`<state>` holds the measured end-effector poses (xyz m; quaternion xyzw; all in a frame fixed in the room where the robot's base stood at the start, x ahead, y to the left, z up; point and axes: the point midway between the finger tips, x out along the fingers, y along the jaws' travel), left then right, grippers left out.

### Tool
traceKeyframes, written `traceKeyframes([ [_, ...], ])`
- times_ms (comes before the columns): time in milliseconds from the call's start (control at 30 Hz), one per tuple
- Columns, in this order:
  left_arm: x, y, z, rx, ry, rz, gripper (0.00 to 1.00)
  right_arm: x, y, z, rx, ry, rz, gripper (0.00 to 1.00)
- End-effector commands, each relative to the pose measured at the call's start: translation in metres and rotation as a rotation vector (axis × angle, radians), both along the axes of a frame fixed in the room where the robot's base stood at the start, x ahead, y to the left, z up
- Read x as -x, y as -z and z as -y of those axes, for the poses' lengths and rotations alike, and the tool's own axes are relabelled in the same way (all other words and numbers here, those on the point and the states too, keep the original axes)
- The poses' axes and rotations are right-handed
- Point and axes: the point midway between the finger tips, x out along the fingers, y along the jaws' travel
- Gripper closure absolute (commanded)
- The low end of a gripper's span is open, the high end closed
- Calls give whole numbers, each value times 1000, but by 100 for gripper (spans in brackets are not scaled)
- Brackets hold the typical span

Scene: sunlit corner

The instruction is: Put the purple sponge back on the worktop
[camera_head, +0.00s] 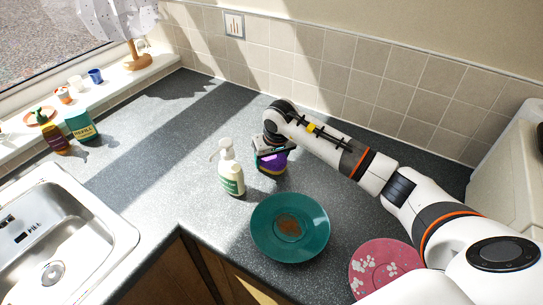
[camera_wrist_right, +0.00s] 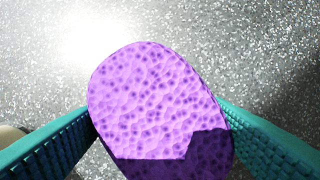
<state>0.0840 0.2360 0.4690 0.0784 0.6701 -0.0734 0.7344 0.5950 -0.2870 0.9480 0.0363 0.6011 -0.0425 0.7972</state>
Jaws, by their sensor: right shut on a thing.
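The purple sponge (camera_head: 274,164) is in my right gripper (camera_head: 269,150), low over the worktop (camera_head: 190,190), just right of the white pump bottle. In the right wrist view the sponge (camera_wrist_right: 158,105) shows its pitted face between the two teal fingers, which press on its sides. Its lower part there is in shadow. I cannot tell whether its underside touches the worktop. My left gripper is not in view.
The white pump bottle (camera_head: 229,168) stands close to the left of the sponge. A teal plate (camera_head: 262,234) with a brown stain lies in front, and a pink patterned plate (camera_head: 372,270) at right front. The sink (camera_head: 118,235) is at left. Worktop behind the pump bottle is clear.

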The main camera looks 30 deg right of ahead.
Motion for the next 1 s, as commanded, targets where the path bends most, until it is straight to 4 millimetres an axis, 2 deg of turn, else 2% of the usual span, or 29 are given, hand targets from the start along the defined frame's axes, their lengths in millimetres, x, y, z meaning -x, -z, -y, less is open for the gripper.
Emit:
traceKeyframes([
  [167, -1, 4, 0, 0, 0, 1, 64, 0, 4, 0, 1, 0, 0, 48],
  [200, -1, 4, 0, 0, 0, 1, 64, 0, 3, 0, 0, 0, 1, 27],
  [333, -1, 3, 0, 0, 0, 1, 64, 0, 2, 0, 0, 0, 0, 6],
  [733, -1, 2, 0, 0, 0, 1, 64, 1, -5, 0, 1, -1, 3, 6],
  [867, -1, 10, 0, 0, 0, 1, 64, 7, -25, 0, 3, -1, 6, 6],
  [1000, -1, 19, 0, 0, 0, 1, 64, 15, -55, 0, 2, -1, 7, 6],
])
